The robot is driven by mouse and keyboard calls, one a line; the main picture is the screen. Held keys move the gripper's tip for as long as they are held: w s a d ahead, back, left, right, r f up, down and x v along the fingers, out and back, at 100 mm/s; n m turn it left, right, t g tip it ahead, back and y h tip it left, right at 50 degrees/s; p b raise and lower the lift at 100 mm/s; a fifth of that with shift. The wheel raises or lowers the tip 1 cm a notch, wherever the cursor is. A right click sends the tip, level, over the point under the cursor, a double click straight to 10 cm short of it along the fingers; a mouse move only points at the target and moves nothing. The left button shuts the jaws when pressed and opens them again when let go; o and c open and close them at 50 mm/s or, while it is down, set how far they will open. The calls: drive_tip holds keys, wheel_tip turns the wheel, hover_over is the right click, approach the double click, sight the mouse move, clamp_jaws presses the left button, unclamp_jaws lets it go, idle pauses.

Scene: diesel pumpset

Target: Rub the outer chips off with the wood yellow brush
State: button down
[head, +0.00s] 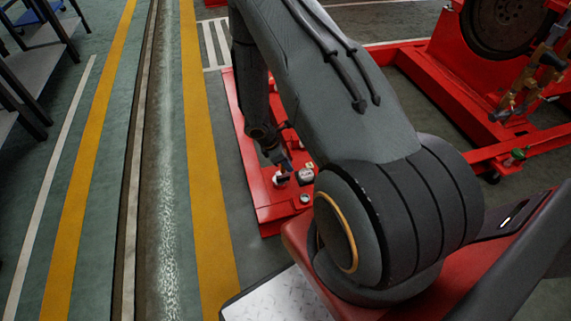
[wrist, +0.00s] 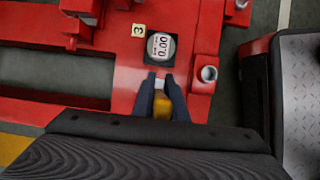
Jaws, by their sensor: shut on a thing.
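My gripper (wrist: 161,84) reaches down over the red pumpset frame (wrist: 205,45), its two dark fingers pointing at a round dial. It is shut on a yellow piece (wrist: 162,106), which looks like the wood yellow brush; a pale part shows between the fingertips. Most of the brush is hidden by the fingers and wrist. In the head view my gripper (head: 284,164) is low over the near end of the red frame (head: 240,135), with a small white part just below it. I cannot make out any chips, nor whether the brush touches the frame.
The white dial reading 0.00 (wrist: 161,46) sits in a dark recess, beside a cream tag marked 3 (wrist: 138,30). A metal socket (wrist: 208,74) is right of it. A red machine with a dark wheel (head: 505,25) stands at upper right. The floor by the yellow stripe (head: 205,180) is clear.

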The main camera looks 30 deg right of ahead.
drive_tip(key=shift+w+a+p, duration=0.15)
drive_tip(key=shift+w+a, duration=0.05)
drive_tip(key=shift+a, duration=0.55)
drive_tip(key=shift+w+a+p, duration=0.15)
drive_tip(key=shift+w+a, duration=0.05)
drive_tip(key=shift+a, duration=0.5)
drive_tip(key=shift+s+d+r+p, duration=0.2)
drive_tip(key=shift+d+p, duration=0.1)
drive_tip(key=shift+d, duration=0.25)
drive_tip(key=shift+s+d+f+p, duration=0.1)
drive_tip(key=shift+s+d+p, duration=0.05)
drive_tip(key=shift+d, duration=0.4)
drive_tip(key=shift+s+d+f+p, duration=0.1)
drive_tip(key=shift+d+p, duration=0.05)
drive_tip(key=shift+d, duration=0.35)
drive_tip(key=shift+w+a+r, duration=0.1)
drive_tip(key=shift+w+a, duration=0.3)
drive_tip(key=shift+w, duration=0.35)
drive_tip(key=shift+a, duration=0.1)
drive_tip(key=shift+w+a, duration=0.3)
drive_tip(key=shift+a, duration=0.6)
